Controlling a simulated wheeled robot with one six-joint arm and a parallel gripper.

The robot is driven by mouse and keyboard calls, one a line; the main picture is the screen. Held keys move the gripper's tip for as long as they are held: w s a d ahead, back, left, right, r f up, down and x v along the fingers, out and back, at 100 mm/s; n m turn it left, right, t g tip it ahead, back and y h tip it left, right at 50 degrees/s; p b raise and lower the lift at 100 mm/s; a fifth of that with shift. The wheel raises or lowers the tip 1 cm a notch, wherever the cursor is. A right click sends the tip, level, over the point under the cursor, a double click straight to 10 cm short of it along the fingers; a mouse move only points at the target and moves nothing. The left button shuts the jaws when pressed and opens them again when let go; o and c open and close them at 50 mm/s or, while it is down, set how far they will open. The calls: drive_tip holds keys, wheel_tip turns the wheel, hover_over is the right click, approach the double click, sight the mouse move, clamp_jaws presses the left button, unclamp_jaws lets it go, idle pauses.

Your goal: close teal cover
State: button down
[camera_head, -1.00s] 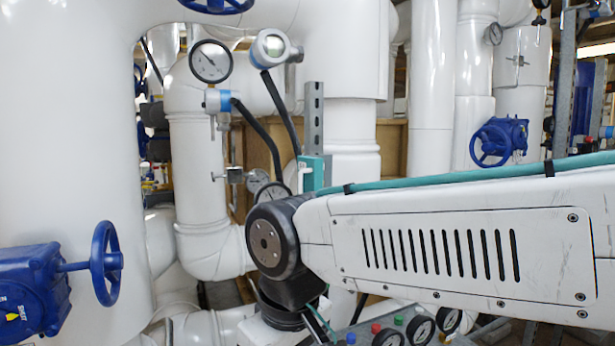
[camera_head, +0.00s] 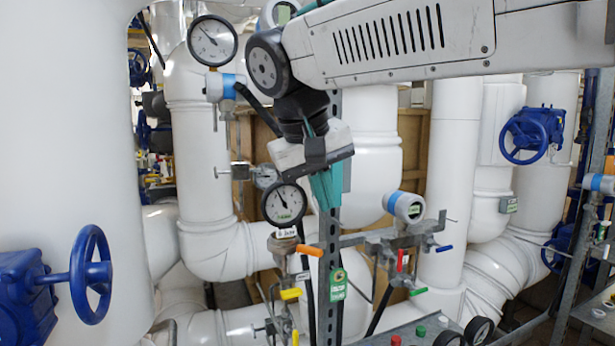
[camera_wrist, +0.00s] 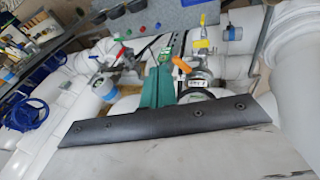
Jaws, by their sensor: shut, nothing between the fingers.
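A small teal piece (camera_head: 347,177), perhaps the edge of the cover, shows beside the metal post in the head view. My gripper (camera_head: 326,206) hangs in front of it, pointing down, and hides most of it. Its fingers are also teal and blend with it, so I cannot tell whether they touch. In the wrist view my gripper (camera_wrist: 157,72) is shut and empty. I cannot make out the cover apart from the fingers there, nor whether it stands open or shut.
A dial gauge (camera_head: 284,203) and an orange-handled valve (camera_head: 309,250) sit close beside and below my gripper. The perforated metal post (camera_head: 329,270) runs down beneath it. A transmitter (camera_head: 404,206) stands to the right. Large white pipes (camera_head: 455,170) fill the background.

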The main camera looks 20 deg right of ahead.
drive_tip(key=w+a+r+m+t+h, duration=0.1)
drive_tip(key=w+a+r+t+h, duration=0.1)
drive_tip(key=w+a+r, duration=0.65)
drive_tip(key=w+d+f, duration=0.3)
drive_tip(key=d+f, duration=0.5)
drive_tip(key=d, duration=0.1)
drive_tip(key=shift+d, duration=0.35)
drive_tip(key=shift+s, duration=0.1)
